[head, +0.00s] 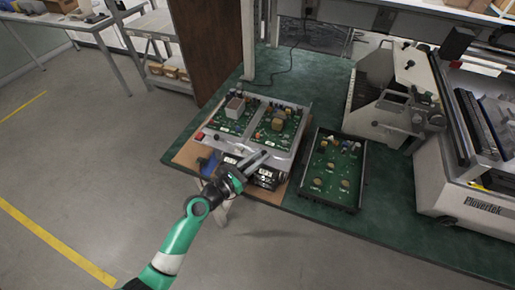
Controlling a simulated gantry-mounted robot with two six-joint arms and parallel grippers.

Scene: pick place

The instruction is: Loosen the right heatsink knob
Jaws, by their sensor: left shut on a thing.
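My left gripper (262,159) reaches over the front edge of a grey metal chassis (282,160) that carries green circuit boards. Its fingers point up and to the right and are shut on a small heatsink knob at the chassis front. The knob is mostly hidden by the fingers, and I cannot tell clearly which one it is. A black heatsink unit (267,180) with white labels shows just below the fingers on the right. Another dark part sits behind my wrist on the left. My right gripper is not in view.
A black tray (359,186) with a green board stands just right of the chassis. A beige machine (376,105) and a larger Plovertek machine (450,195) stand farther right. A red button (200,135) is at the chassis's left corner. The green tabletop (400,235) is clear at the front right.

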